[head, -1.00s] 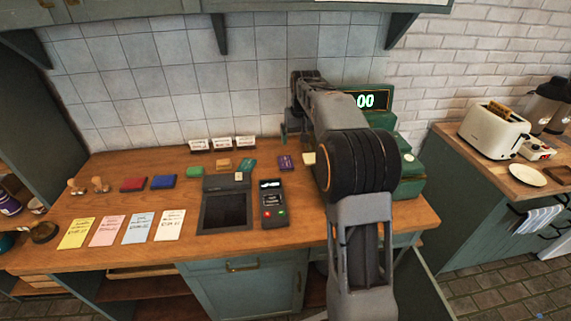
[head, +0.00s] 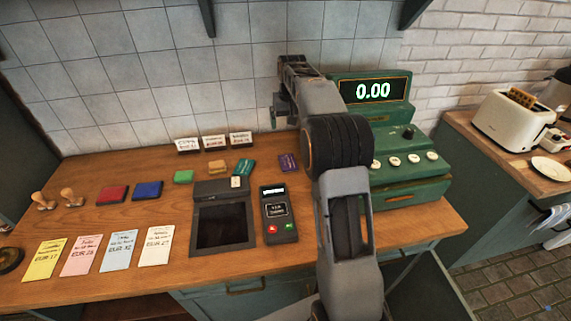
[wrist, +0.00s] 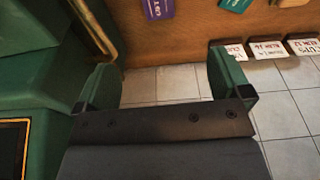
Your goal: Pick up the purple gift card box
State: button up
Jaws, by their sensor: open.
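The purple gift card box (head: 288,162) lies flat on the wooden counter in the head view, just left of my arm and behind the card terminal. In the wrist view the purple gift card box (wrist: 158,8) is cut off by the top edge. My gripper shows in the wrist view (wrist: 165,78) with its two green fingers spread wide and nothing between them. In the head view my gripper (head: 277,115) is small and partly hidden by my wrist, raised above the back of the counter near the tiled wall.
The green cash register (head: 410,165) stands right of my arm. The card terminal (head: 277,215) is in front.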

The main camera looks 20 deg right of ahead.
jog(key=b, duration=0.5)
send_near(288, 162)
jog(key=f, duration=0.3)
jog(key=w+f, duration=0.1)
jog(key=f, duration=0.4)
jog(key=shift+w+d+f+p, duration=0.15)
jog(key=shift+w+f+p, duration=0.15)
jog(key=shift+f+p, duration=0.1)
jog(key=shift+c, duration=0.3)
jog(key=c, duration=1)
jog(key=shift+o, duration=0.2)
jog(key=shift+r, duration=0.1)
